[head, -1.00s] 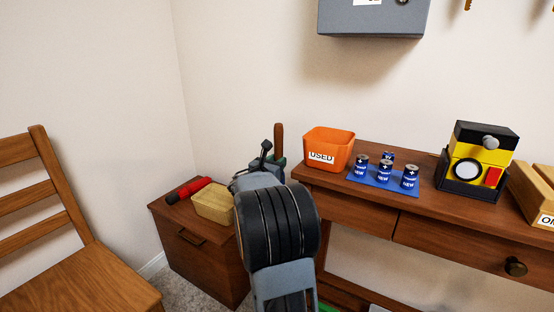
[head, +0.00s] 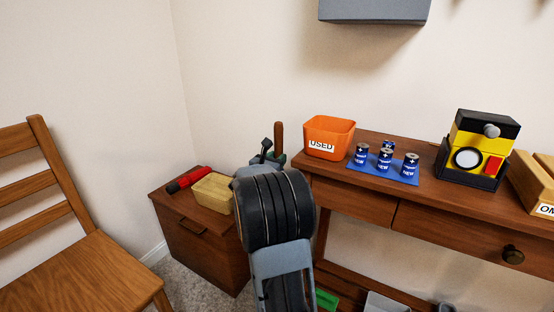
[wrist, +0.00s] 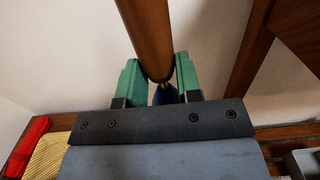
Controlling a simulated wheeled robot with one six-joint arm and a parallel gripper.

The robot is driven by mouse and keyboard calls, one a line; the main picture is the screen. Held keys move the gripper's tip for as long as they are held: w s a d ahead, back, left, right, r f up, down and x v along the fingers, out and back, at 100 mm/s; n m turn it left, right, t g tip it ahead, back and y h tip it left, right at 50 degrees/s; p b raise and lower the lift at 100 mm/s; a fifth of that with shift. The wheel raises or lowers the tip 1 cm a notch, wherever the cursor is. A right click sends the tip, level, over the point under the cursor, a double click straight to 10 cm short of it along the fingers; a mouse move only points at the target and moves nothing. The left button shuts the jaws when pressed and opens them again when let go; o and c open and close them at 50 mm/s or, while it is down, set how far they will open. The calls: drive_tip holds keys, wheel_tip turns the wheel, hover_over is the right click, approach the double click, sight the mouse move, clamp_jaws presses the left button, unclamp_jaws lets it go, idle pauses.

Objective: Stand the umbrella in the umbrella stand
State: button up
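The umbrella's brown wooden handle (head: 278,137) stands upright just behind my gripper's wrist in the head view. In the wrist view the handle (wrist: 148,35) runs between the two green fingers of my gripper (wrist: 161,80), which are closed about its lower end. A bit of metal shaft and dark blue canopy (wrist: 166,95) shows between the fingers. The rest of the umbrella is hidden behind my gripper and arm. In the head view my gripper (head: 275,158) is mostly hidden by my wrist. I cannot see the umbrella stand in either view.
At right a desk (head: 400,208) bears an orange bin (head: 329,137) and batteries (head: 385,158). A chair (head: 75,270) stands at far left.

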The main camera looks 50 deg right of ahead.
drive_tip(key=o, duration=0.5)
drive_tip(key=p+v, duration=0.4)
drive_tip(key=v, duration=0.9)
drive_tip(key=shift+s+a, duration=0.1)
drive_tip(key=shift+a, duration=0.3)
